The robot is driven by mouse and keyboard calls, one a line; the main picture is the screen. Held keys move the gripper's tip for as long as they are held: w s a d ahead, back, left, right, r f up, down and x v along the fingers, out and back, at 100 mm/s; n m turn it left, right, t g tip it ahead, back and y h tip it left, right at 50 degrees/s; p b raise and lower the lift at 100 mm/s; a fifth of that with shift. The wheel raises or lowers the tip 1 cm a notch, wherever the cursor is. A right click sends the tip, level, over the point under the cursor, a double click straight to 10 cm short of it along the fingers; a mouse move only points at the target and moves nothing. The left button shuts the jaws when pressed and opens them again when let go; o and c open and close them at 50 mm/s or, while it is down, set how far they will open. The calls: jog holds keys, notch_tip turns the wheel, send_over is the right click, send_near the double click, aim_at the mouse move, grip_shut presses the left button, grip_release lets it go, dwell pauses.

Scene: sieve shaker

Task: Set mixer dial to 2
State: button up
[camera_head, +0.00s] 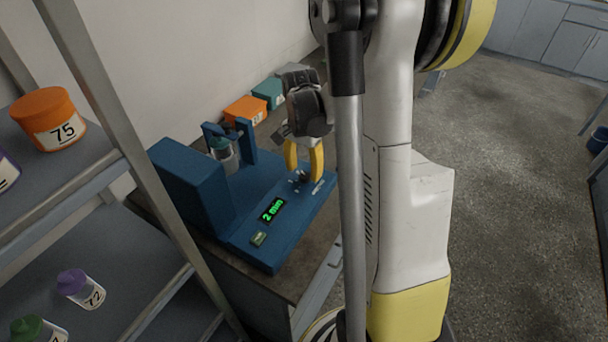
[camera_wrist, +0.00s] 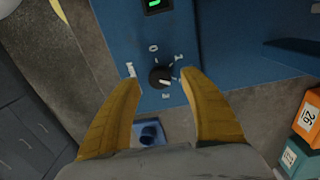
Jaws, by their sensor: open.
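The blue mixer (camera_head: 281,228) stands on a grey bench, and its green display (camera_head: 272,210) reads "2 min". Its black dial (camera_wrist: 160,77) shows in the wrist view with white marks around it; its white pointer line points to the right in the picture. My gripper (camera_head: 304,178) is over the dial in the head view, with yellow fingers to either side of it. In the wrist view the fingers (camera_wrist: 160,82) are spread apart, with the dial between their tips. I cannot tell whether they touch it. A capped bottle (camera_head: 222,152) sits in the mixer's holder.
Orange (camera_head: 246,110) and teal (camera_head: 269,92) boxes stand behind the mixer by the wall. A shelf at left holds an orange-lidded jar marked 75 (camera_head: 53,119) and a purple-capped bottle marked 72 (camera_head: 82,288). Open floor (camera_head: 510,190) lies at right.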

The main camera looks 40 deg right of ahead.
aim_at(303, 175)
notch_tip(303, 175, up, 10)
dwell(0.3)
jog(key=shift+w+a+f, duration=0.1)
jog(key=shift+f, duration=0.05)
jog(key=s+a+r+n+t, duration=0.2)
jog(key=s+a+n, duration=0.3)
jog(key=a, duration=0.6)
jog(key=s+a+r+n+t, duration=0.3)
jog(key=s+a+n+t, duration=0.2)
jog(key=a+n, duration=0.4)
jog(key=shift+a+n+t, duration=0.3)
jog(key=shift+a+n, duration=0.1)
jog(key=shift+a, duration=0.5)
jog(key=shift+s+r, duration=0.1)
dwell(0.4)
